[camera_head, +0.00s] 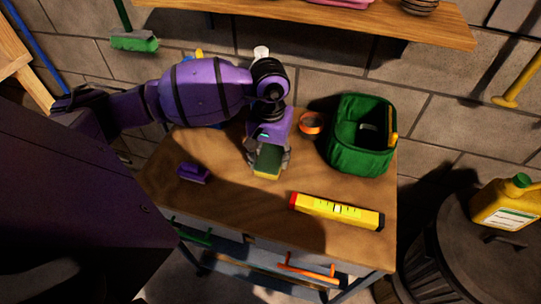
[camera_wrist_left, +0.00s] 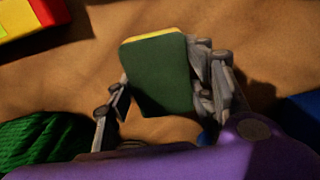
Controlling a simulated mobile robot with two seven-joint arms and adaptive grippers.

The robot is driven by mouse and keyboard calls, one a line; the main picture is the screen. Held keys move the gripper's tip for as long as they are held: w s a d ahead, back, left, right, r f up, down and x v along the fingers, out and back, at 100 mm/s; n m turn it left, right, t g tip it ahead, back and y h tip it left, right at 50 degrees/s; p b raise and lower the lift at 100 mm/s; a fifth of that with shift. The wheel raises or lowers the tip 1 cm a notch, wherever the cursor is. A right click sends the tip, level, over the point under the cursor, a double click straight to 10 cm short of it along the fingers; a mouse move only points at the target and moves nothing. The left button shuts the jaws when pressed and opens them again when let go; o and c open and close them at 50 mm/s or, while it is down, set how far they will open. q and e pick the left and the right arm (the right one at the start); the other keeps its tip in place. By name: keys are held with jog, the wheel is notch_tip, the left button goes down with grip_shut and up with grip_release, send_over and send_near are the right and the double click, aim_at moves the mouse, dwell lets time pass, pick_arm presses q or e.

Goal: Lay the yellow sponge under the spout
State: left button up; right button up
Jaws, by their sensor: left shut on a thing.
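The yellow sponge (camera_head: 266,161), with a dark green scouring face, is between the fingers of my left gripper (camera_head: 267,157) over the middle of the wooden worktop. In the left wrist view, the sponge (camera_wrist_left: 160,75) shows its green face and a yellow edge, with the fingers of the left gripper (camera_wrist_left: 165,95) shut on its two sides. I cannot tell whether it touches the worktop. I cannot make out a spout for certain; a white-topped thing (camera_head: 261,52) behind my left arm is mostly hidden. My right gripper is not in view.
On the worktop (camera_head: 225,215) are a purple brush (camera_head: 194,173), a yellow spirit level (camera_head: 337,210), an orange tape roll (camera_head: 311,123) and a green fabric basket (camera_head: 355,160). The front middle is bare.

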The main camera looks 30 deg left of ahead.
pick_arm(q)
jog(key=o, duration=0.7)
jog(key=shift+f, duration=0.15)
